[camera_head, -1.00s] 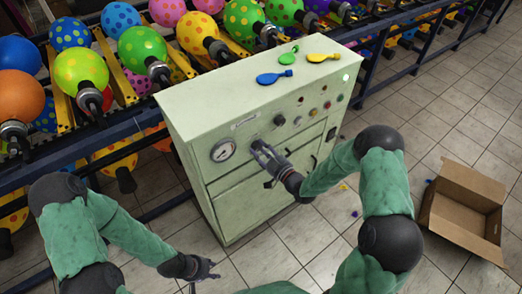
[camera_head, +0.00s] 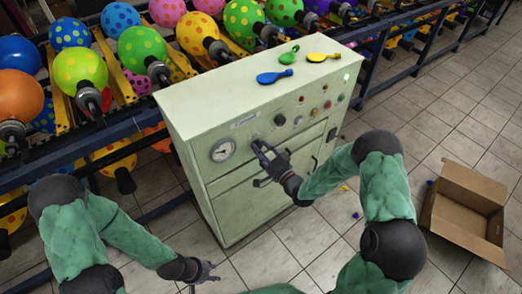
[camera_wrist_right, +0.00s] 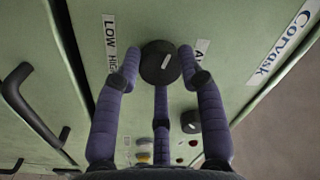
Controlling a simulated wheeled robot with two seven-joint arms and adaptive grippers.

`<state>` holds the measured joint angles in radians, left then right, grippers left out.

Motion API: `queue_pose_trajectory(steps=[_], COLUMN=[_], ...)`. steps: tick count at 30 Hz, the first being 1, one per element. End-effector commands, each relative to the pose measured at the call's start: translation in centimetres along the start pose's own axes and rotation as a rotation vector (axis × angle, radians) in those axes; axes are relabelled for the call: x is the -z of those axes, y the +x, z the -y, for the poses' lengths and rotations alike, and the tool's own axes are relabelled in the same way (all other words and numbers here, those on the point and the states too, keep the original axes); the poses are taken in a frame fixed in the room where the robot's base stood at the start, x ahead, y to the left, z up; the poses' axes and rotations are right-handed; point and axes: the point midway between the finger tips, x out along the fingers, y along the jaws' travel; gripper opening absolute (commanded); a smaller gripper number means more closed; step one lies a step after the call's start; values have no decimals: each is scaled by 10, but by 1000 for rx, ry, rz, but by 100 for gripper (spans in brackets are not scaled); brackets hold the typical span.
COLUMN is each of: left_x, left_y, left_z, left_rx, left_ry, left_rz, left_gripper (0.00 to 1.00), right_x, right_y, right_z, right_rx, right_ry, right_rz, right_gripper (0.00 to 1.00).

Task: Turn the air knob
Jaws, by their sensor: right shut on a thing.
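A round black knob (camera_wrist_right: 160,64) with a pale mark sits on the machine's green front panel (camera_head: 237,157), between a "LOW HIGH" label (camera_wrist_right: 110,43) and a partly covered label starting with "A" (camera_wrist_right: 202,50). My right gripper (camera_head: 262,152) is shut on this knob. In the right wrist view its fingers (camera_wrist_right: 161,75) reach the knob from both sides and from below. In the head view the fingers largely hide the knob. My left gripper (camera_head: 208,271) hangs low in front of the machine, its fingers spread and empty.
A second black knob (camera_head: 279,120) sits beside the held one. A pressure gauge (camera_head: 222,150) is on the panel's left. Flat balloons, blue (camera_head: 274,76), green (camera_head: 289,55) and yellow (camera_head: 323,57), lie on top. An open cardboard box (camera_head: 465,210) stands on the floor at right.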

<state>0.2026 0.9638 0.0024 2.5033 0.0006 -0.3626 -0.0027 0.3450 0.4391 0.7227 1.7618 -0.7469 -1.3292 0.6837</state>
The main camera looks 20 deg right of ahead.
Motion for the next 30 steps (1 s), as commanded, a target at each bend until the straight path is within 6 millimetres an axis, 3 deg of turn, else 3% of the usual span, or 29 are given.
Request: queue_pose_trajectory(steps=[18,30], left_x=[0,0], left_y=[-4,-7], left_z=[-2,-2], left_rx=[0,0], left_ry=[0,0], left_rz=[0,0], left_gripper=[40,40], right_x=[5,5], right_y=[2,2], right_z=[1,0], right_rx=[1,0], right_ry=[549,747], right_rz=[-44,-57], right_gripper=[7,7])
